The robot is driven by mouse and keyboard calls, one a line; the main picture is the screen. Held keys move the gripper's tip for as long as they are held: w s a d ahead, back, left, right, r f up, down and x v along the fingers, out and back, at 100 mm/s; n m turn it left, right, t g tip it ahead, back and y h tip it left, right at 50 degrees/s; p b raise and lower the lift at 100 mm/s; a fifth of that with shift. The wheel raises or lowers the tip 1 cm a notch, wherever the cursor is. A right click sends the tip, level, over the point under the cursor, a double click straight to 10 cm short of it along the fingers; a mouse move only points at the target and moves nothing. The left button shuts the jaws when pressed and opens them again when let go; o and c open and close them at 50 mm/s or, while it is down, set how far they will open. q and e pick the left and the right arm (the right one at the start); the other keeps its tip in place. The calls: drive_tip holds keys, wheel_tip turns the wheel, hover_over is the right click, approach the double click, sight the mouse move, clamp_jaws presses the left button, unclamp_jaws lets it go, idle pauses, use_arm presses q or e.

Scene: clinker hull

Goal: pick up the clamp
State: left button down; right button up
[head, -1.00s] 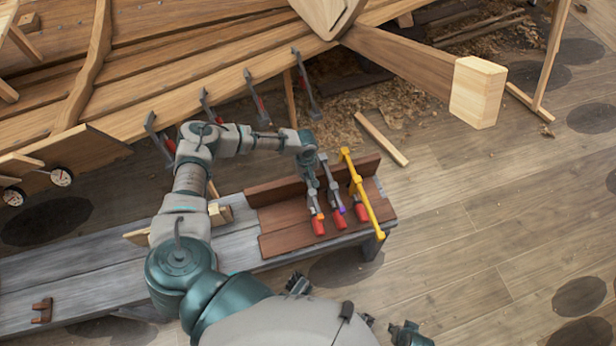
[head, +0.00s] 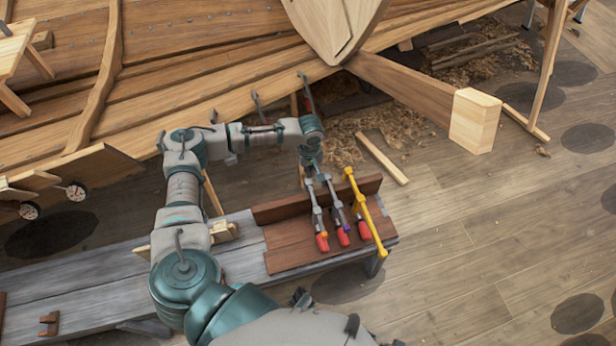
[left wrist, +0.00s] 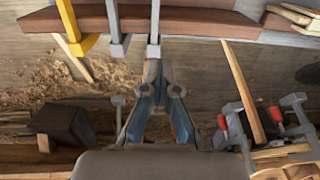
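Several clamps lie side by side against the brown wooden rack on the bench. The leftmost grey clamp (head: 317,214) has a red handle with an orange accent. My left gripper (head: 311,170) is at the upper end of the leftmost clamp. In the left wrist view its fingers (left wrist: 154,68) come together at the end of that clamp's bar (left wrist: 154,25) and look shut on it. The exact contact is hidden. My right gripper cannot be made out at the bottom edge.
The brown rack (head: 283,258) stands on a grey bench (head: 90,288). The planked hull (head: 210,75) rises behind, with a wooden beam (head: 410,90) jutting right. Wood shavings (head: 385,122) and a loose stick (head: 382,158) lie on the floor.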

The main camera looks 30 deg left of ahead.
use_arm(q)
drive_tip(key=shift+a+r, duration=0.25)
drive_tip(key=shift+r, duration=0.35)
drive_tip(key=c, duration=1.9)
unclamp_jaws()
drive_tip(key=o, duration=1.5)
drive_tip(key=shift+d, duration=0.15)
drive_tip(key=shift+r, duration=0.15)
